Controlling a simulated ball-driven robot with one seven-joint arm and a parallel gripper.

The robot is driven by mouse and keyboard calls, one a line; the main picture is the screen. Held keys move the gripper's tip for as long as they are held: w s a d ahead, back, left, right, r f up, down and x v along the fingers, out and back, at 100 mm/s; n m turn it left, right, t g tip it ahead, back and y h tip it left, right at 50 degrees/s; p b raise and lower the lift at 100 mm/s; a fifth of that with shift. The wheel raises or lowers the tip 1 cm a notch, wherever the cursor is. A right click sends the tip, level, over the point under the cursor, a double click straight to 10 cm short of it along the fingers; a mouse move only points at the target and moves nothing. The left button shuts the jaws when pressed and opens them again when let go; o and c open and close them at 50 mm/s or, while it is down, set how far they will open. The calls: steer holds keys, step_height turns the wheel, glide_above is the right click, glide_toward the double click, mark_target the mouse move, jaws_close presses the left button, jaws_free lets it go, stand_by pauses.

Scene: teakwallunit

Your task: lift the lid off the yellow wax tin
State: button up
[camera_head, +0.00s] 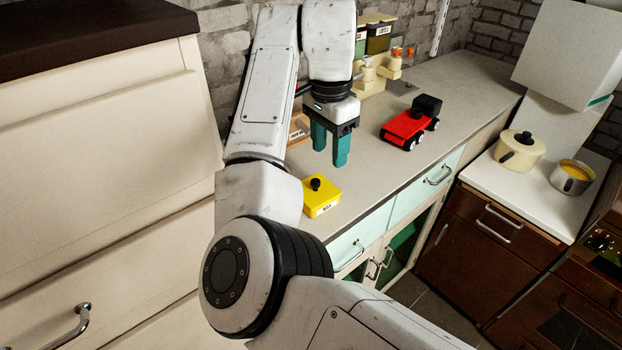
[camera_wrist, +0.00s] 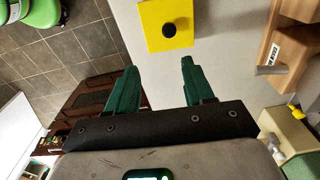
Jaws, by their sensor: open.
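The yellow wax tin (camera_head: 321,196) sits on the grey worktop near its front edge, with a dark label on its front side. Its yellow lid (camera_head: 318,186) is on top and has a round black knob (camera_head: 316,183). In the wrist view the lid (camera_wrist: 152,38) and the knob (camera_wrist: 169,30) are seen from above, beyond the fingertips. My gripper (camera_head: 329,158) has green fingers and is open and empty. It hangs above the worktop, a little behind and to the right of the tin, apart from it. The gripper also shows in the wrist view (camera_wrist: 159,72).
A red toy truck (camera_head: 408,127) stands on the worktop to the right. A wooden holder (camera_head: 299,130) is behind my gripper, and labelled boxes (camera_head: 378,38) stand at the back. A cream pot (camera_head: 519,151) and a yellow-filled pan (camera_head: 572,177) are on the far right counter.

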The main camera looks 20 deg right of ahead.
steer(key=w+a+r, duration=0.1)
steer(key=a+r, duration=0.1)
glide_above(316, 180)
step_height(316, 180, down, 5)
steer(key=shift+s+a+f+b, duration=0.1)
steer(key=shift+s+a+b, duration=0.05)
steer(key=shift+b, duration=0.2)
steer(key=shift+f+p, duration=0.5)
steer(key=shift+f, duration=2.2)
jaws_close()
